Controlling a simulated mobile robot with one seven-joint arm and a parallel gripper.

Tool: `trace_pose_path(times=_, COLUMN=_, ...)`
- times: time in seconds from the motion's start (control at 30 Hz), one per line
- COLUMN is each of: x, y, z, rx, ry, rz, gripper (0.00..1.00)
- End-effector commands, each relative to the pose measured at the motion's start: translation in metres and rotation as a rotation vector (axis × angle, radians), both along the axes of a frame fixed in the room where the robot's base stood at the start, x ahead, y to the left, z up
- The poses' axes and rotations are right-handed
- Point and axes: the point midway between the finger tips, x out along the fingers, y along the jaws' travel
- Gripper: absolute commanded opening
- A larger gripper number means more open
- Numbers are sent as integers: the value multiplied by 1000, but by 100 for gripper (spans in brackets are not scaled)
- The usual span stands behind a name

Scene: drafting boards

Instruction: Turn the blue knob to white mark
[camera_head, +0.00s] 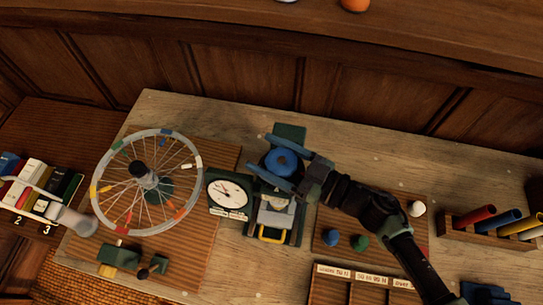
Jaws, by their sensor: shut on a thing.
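The blue knob (283,161) sits on a dark green device (290,131) in the middle of the table. My gripper (264,154) reaches in from the right. Its two blue fingers lie on either side of the knob, one above and one below in the picture, and it is shut on the knob. The arm and fingers cover part of the device. I cannot make out a white mark beside the knob. A pale part and a yellow handle (271,236) show on the lower part of the device.
A spoked wheel (104,220) and a white dial (228,192) stand to the left. To the right, a board (385,232) carries blue, green and white balls, and a rack (483,236) holds coloured tubes. A compartment tray (330,288) lies at the front.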

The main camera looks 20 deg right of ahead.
Motion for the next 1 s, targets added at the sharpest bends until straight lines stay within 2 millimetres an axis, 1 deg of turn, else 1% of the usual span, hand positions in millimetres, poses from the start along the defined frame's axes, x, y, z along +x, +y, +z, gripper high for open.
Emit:
trace_pose_path(times=0.03, x=0, y=1, z=-9, rx=-8, ry=2, rz=52, gripper=22)
trace_pose_path(times=0.7, x=-14, y=10, z=-6, rx=-4, ry=1, rz=682, gripper=22)
trace_pose_path(times=1.0, x=-21, y=11, z=-5, rx=-3, ry=4, rz=924, gripper=22)
